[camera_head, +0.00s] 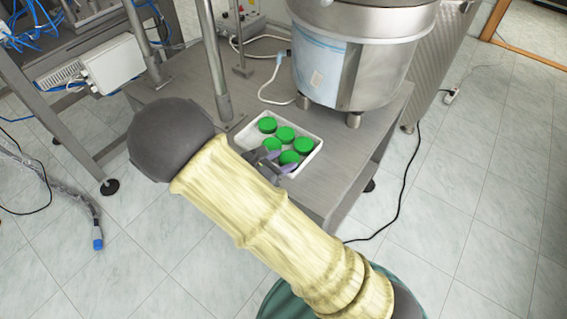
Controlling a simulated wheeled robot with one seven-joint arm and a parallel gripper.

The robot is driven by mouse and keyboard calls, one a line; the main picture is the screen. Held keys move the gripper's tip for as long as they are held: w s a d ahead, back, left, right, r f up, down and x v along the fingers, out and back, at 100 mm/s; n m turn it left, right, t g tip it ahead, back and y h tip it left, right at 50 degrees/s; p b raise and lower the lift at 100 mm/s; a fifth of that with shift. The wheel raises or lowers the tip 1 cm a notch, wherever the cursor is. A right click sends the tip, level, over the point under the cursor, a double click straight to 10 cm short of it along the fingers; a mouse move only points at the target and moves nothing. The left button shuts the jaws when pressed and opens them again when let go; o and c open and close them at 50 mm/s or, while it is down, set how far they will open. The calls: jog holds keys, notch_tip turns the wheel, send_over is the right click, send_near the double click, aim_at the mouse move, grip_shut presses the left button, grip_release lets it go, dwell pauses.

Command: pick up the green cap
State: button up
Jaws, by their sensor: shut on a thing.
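Several green caps sit in a white tray (308,163) on the grey table. They include one at the back left (267,124), one in the back middle (285,133), one at the right (303,145) and one at the left (271,144). My gripper (282,161) reaches down into the front of the tray from the left. Its purple-grey fingers are shut on the front green cap (289,157), whose top shows between and just beyond the fingertips. My arm hides the tray's front left part. I cannot tell whether the held cap is lifted.
A large steel bowl feeder (385,60) stands on the table behind the tray. A metal post (214,60) rises close to the tray's left. A control box (240,24) with cables sits further back. The table's right front strip (345,160) is bare.

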notch_tip(320, 180, up, 8)
jog(key=shift+d+f+p, duration=0.1)
jog(key=shift+d+p, duration=0.05)
jog(key=shift+p, duration=0.5)
jog(key=shift+c, duration=0.2)
